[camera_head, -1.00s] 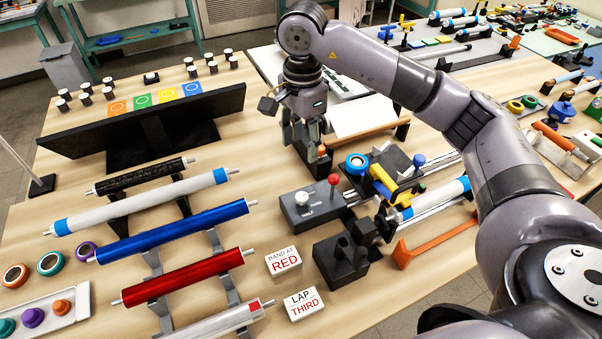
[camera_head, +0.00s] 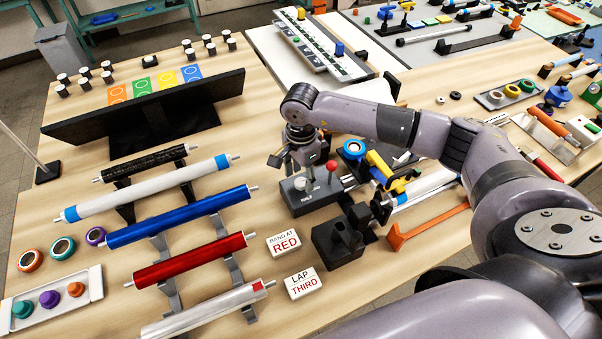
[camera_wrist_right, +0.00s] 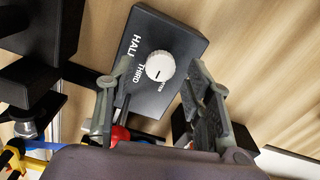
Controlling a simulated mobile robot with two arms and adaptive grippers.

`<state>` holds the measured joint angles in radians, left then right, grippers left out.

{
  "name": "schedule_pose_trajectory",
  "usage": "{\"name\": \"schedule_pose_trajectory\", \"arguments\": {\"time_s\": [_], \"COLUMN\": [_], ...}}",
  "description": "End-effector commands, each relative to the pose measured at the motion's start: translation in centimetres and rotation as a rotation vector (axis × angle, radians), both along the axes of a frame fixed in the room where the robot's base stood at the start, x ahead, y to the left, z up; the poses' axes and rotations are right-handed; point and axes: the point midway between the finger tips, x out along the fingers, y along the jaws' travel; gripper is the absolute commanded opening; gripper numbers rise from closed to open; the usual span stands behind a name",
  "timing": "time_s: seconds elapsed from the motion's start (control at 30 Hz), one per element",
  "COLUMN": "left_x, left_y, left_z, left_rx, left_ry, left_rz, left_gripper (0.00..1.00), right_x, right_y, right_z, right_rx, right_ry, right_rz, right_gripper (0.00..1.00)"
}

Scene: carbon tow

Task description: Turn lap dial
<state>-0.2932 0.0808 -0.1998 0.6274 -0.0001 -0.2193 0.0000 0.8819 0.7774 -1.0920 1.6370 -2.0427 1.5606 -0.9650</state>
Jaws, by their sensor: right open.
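The lap dial is a white round knob (camera_wrist_right: 160,66) on a dark grey box (camera_wrist_right: 150,35) lettered HALF and THIRD; a third label is too small to read fully. In the head view the box (camera_head: 318,198) stands mid-table, with the knob (camera_head: 300,184) partly under my right gripper (camera_head: 297,168). That gripper is open, pointing down over the box. In the right wrist view its fingers (camera_wrist_right: 162,75) lie either side of the knob; contact cannot be told. A card reading LAP THIRD (camera_head: 303,282) lies in front. My left gripper is out of view.
A red-balled lever (camera_head: 332,166) rises from the box close beside the gripper. A black block (camera_head: 338,241) stands in front, and blue and yellow parts (camera_head: 378,165) stand to the right. A BAND AT RED card (camera_head: 284,243) and several rollers (camera_head: 178,216) lie left.

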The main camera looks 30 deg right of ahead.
Motion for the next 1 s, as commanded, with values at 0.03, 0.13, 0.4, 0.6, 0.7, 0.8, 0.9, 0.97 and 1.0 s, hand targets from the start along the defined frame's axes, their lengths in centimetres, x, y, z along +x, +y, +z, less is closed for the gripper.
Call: {"name": "schedule_pose_trajectory", "arguments": {"time_s": [0.03, 0.13, 0.4, 0.6, 0.7, 0.8, 0.9, 0.97, 1.0], "left_x": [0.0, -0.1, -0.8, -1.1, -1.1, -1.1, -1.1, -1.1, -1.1], "left_y": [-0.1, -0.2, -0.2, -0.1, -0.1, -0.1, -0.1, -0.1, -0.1], "left_z": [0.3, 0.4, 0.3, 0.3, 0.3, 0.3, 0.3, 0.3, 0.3], "left_rx": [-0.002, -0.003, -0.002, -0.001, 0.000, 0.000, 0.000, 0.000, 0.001], "left_ry": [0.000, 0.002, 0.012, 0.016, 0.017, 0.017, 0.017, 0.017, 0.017], "left_rz": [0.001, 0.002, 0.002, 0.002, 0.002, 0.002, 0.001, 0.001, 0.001], "left_gripper": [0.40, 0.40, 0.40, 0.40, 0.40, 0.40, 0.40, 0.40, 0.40], "right_x": [-0.1, 0.0, 0.0, 0.0, 0.0, 0.0, 0.0, 0.0, 0.0], "right_y": [0.0, 0.0, 0.0, 0.0, 0.0, 0.0, 0.0, 0.0, 0.0], "right_z": [-0.4, -1.1, -1.4, -1.4, -1.4, -1.4, -1.4, -1.4, -1.4], "right_rx": [0.000, 0.001, 0.000, 0.000, 0.000, 0.000, 0.000, 0.000, 0.000], "right_ry": [0.003, 0.001, 0.000, 0.000, 0.000, 0.000, -0.001, -0.001, -0.001], "right_rz": [0.000, 0.001, 0.001, 0.001, 0.001, 0.000, 0.000, 0.000, 0.000], "right_gripper": [0.47, 0.47, 0.47, 0.37, 0.30, 0.24, 0.17, 0.13, 0.10]}}
